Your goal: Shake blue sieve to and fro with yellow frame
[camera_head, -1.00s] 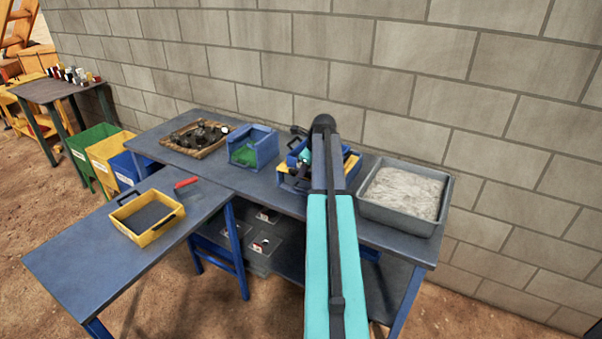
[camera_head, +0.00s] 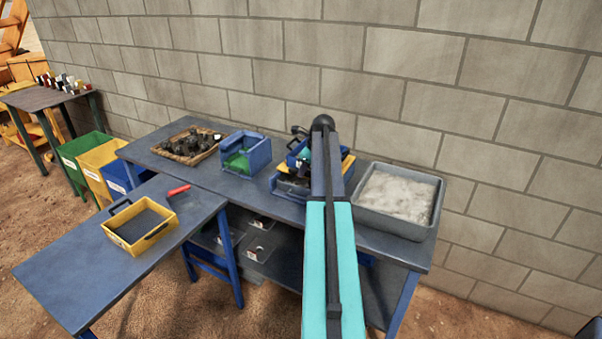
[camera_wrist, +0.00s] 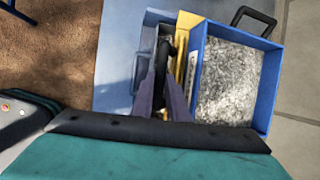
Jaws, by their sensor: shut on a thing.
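The blue sieve (camera_wrist: 272,88) fills the right of the wrist view. It is a blue-walled tray with grey mesh and a black handle at its far corner. The yellow frame (camera_wrist: 185,48) shows as a strip along its left side. In the head view my arm covers most of the blue sieve (camera_head: 297,157), and a bit of the yellow frame (camera_head: 347,164) shows beside it. My gripper (camera_wrist: 164,82) is shut at the left edge of the sieve, by a black bar. The exact grip point is hidden.
A grey tray of pale sand (camera_head: 398,195) stands close on the right. A blue bin with green contents (camera_head: 246,153) and a wooden tray of dark rocks (camera_head: 188,145) stand left. A yellow sieve (camera_head: 140,223) lies on the side table. The block wall is close behind.

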